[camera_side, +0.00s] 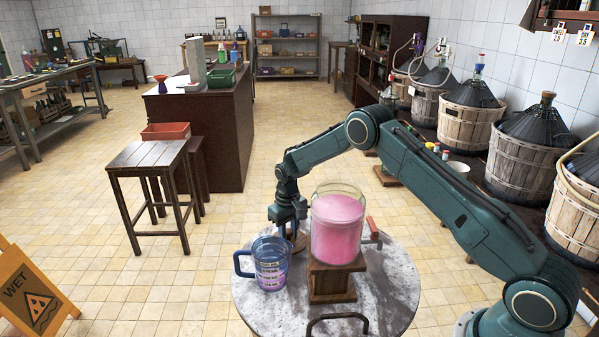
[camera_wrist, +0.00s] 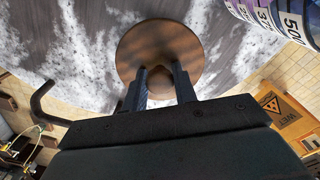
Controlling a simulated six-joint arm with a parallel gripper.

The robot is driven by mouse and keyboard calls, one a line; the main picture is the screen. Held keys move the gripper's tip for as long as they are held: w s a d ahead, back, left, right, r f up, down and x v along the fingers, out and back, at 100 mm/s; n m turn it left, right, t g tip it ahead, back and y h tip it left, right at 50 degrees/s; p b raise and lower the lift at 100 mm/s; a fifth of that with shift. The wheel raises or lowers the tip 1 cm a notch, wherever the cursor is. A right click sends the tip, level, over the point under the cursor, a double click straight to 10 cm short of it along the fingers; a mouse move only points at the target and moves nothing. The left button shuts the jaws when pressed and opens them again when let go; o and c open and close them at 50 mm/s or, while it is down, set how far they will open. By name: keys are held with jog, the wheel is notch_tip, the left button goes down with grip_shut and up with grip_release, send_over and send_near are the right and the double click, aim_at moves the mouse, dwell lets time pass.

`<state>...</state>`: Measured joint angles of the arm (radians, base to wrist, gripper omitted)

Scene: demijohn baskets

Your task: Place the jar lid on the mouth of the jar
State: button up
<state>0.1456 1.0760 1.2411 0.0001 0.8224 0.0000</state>
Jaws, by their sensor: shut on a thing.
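The glass jar (camera_side: 337,228) holds pink contents and stands upright on a wooden block stand (camera_side: 332,283); its mouth is uncovered. The jar lid is a round brown wooden disc (camera_wrist: 146,42) in the wrist view. I cannot tell whether the lid touches the table. The jar is not seen in the wrist view.
A blue-handled measuring jug (camera_side: 270,264) stands close left of my gripper on the round marbled table (camera_side: 388,290). A dark curved handle (camera_side: 338,318) lies at the table's front. A red-handled item (camera_side: 373,229) is right of the jar. A wet-floor sign (camera_side: 36,290) stands at left.

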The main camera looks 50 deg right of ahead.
aim_at(288, 231)
jog(key=shift+r, duration=1.95)
jog(key=shift+r, duration=0.1)
